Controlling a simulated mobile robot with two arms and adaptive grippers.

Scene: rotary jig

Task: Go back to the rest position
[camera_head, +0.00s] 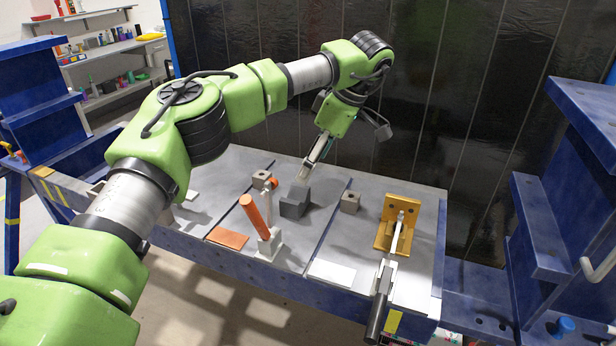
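My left arm comes in from the left and reaches over the jig table (325,235). My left gripper (304,175) points down and to the left, with its tip just above or beside a dark grey block (294,203). I cannot tell whether the tip touches the block. The fingers are seen edge-on and small, so their opening is unclear. My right gripper is not in view.
A toggle clamp with an orange handle (256,217) stands left of the block. A yellow bracket (383,236) with a black-handled clamp (378,304) is at the right. A small grey-brown block (350,202) lies between. Blue frames (540,225) flank the table.

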